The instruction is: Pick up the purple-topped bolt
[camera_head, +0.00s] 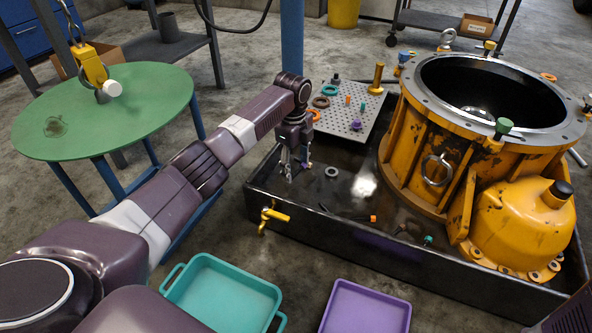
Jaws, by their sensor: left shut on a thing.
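My left gripper (296,170) points down over the left end of the black drip tray (262,200), beside the perforated plate. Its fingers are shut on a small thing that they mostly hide. A little purple shows by the right finger, but I cannot make out the held thing's shape. A small purple-topped part (356,125) sits on the perforated plate (345,112); it is too small to tell if it is a bolt. My right gripper is not in view.
A large yellow transmission housing (405,165) fills the tray's right side. Loose small parts and a metal ring (331,172) lie in the tray. A teal bin (222,290) and a purple bin (365,305) stand in front. A green round table (100,115) is at left.

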